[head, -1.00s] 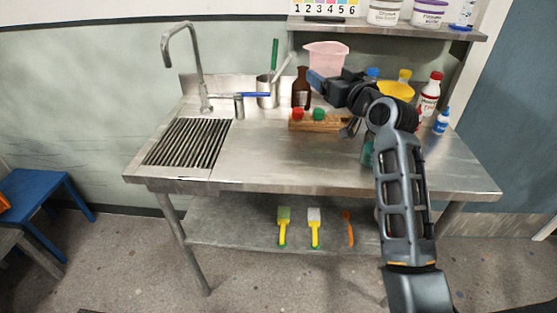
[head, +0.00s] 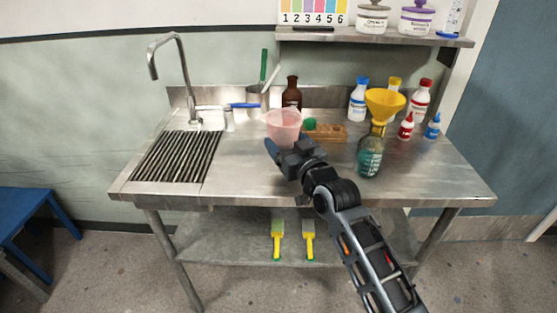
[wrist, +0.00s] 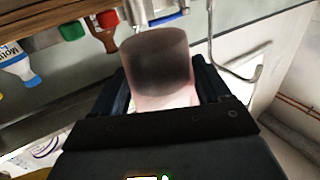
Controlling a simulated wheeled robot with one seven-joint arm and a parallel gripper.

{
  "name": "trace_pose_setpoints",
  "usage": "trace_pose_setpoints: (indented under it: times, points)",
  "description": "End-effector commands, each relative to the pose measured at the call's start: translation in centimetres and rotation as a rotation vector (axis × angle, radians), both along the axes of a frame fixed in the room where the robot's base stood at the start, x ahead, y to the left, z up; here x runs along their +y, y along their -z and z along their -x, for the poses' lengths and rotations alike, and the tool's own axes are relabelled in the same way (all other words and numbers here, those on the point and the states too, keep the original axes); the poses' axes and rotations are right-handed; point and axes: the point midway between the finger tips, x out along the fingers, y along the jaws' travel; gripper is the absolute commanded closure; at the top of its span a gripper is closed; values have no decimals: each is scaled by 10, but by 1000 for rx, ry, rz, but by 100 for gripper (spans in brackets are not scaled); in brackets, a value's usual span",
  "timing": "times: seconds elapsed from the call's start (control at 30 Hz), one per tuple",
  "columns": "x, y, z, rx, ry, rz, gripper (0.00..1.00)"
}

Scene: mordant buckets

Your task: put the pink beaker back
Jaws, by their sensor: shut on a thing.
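The pink beaker (head: 284,124) is translucent and stands out in front of the wooden rack, low over the steel bench in the head view. My gripper (head: 284,146) is shut on it from the near side. In the wrist view the beaker (wrist: 158,70) sits between the two fingers of my gripper (wrist: 170,90). Whether its base touches the bench is hard to tell.
A wooden rack (head: 330,134) with a green cap stands just right of the beaker. A teal flask (head: 369,160) with a yellow funnel (head: 385,104) is further right, with several bottles behind. The draining grid (head: 178,158) is left; bare steel (head: 232,165) lies between.

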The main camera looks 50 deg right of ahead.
Motion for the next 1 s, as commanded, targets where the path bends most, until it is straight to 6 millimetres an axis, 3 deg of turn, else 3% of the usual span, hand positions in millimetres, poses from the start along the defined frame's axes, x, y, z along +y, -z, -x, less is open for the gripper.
trace_pose_setpoints:
  times: [0.3,0.67,1.0]
  points:
    - [25,15,-4,0,1,1,67]
    - [25,53,-5,-1,0,0,67]
    - [25,56,-5,-2,0,1,67]
